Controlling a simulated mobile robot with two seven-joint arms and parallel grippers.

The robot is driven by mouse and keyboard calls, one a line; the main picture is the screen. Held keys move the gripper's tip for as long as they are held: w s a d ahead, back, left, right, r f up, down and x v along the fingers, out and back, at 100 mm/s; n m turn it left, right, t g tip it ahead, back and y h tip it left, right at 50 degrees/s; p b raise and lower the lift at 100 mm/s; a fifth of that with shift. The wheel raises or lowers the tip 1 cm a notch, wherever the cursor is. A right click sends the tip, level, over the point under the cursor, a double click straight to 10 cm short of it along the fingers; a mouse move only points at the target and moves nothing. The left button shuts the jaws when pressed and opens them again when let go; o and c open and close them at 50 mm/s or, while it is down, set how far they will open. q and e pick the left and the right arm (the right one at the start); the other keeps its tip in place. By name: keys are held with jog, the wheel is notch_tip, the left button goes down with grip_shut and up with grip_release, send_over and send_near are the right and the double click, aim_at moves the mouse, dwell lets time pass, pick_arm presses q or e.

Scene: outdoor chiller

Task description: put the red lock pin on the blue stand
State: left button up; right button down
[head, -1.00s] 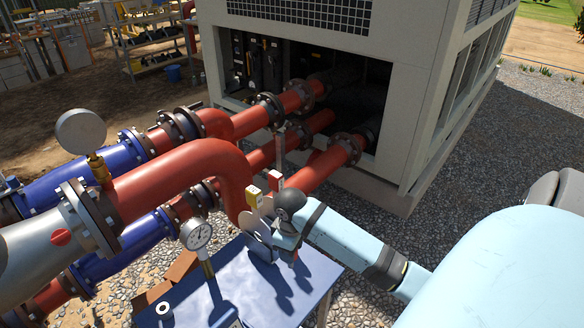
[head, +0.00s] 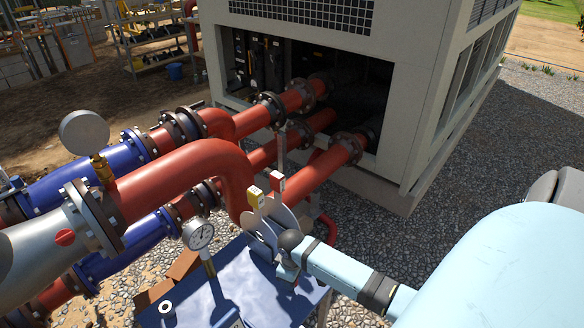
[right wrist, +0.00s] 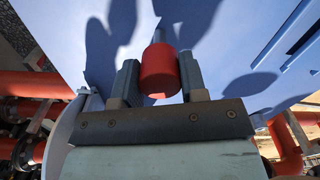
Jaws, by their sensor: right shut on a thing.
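The red lock pin (right wrist: 160,70) shows in the right wrist view as a short red cylinder with a grey shaft at its far end. My right gripper (right wrist: 160,85) is shut on it, a finger on each side. The blue stand (head: 235,285) has a flat blue top at the bottom of the head view; its surface also fills much of the right wrist view (right wrist: 225,35). In the head view my right gripper (head: 287,270) is at the stand's right part, and the pin is hidden there. I cannot tell whether the pin touches the stand. My left gripper is not in view.
Grey upright discs (head: 268,228) stand at the stand's back edge beside the gripper, with a yellow tag (head: 255,197) and a red tag (head: 277,181) above. A gauge (head: 198,235) and a red pipe (head: 190,170) are close on the left. Gravel lies to the right.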

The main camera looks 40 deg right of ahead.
jog(key=shift+f, duration=0.1)
jog(key=c, duration=0.7)
grip_release()
jog(key=shift+o, duration=0.2)
notch_tip(320, 180, up, 12)
jog(key=b, duration=0.1)
jog(key=s+a+f+t+y, duration=0.1)
jog(key=s+a+f+t, duration=0.4)
jog(key=a+f, duration=0.3)
jog(key=s+a+m+t+y, duration=0.1)
jog(key=s+a+t+y, duration=0.1)
jog(key=s+a+t, duration=0.4)
jog(key=s+a, duration=0.1)
jog(key=a, duration=0.2)
jog(key=shift+s+a, duration=0.3)
jog(key=shift+s, duration=0.1)
